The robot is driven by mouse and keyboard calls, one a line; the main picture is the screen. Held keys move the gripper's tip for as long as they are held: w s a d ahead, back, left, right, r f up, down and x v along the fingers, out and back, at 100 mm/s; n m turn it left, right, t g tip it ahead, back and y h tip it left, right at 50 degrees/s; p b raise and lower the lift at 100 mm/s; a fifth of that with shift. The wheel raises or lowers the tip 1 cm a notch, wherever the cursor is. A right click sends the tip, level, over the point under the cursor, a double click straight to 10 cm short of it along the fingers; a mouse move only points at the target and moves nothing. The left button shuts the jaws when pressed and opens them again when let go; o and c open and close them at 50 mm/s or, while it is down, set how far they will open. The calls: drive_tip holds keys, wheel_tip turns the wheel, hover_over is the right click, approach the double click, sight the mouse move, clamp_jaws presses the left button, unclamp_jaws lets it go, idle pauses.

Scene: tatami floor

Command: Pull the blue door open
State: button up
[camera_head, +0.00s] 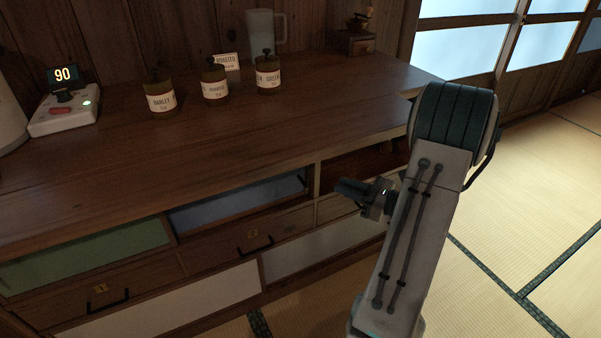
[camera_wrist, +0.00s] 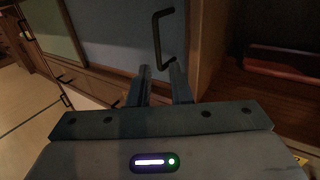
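The blue door (camera_head: 235,203) is in the cabinet front, right of the green door (camera_head: 85,255). It looks shut or nearly so; I cannot tell if there is a small gap. In the wrist view the blue door (camera_wrist: 105,35) fills the upper middle, with a dark bar handle (camera_wrist: 157,40) upright near its right edge. My gripper (camera_wrist: 161,70) is open, its two fingers apart and pointing at the handle's lower end. The handle is not between the fingertips as far as I can see. In the head view my gripper (camera_head: 342,187) is right of the door.
An open compartment (camera_head: 360,165) lies right of the door, with a reddish object (camera_wrist: 290,62) inside. Drawers (camera_head: 240,240) with handles are below. Jars (camera_head: 215,82), a scale (camera_head: 64,113) and a pitcher (camera_head: 265,32) stand on top. Tatami floor (camera_head: 530,190) is clear at right.

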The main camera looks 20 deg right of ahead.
sight(301, 172)
drive_tip(key=b+x, duration=0.3)
drive_tip(key=x, duration=0.8)
drive_tip(key=shift+w+a+f, duration=0.1)
drive_tip(key=shift+a, duration=0.3)
drive_tip(key=shift+w+a, duration=0.4)
drive_tip(key=shift+w, duration=0.2)
clamp_jaws()
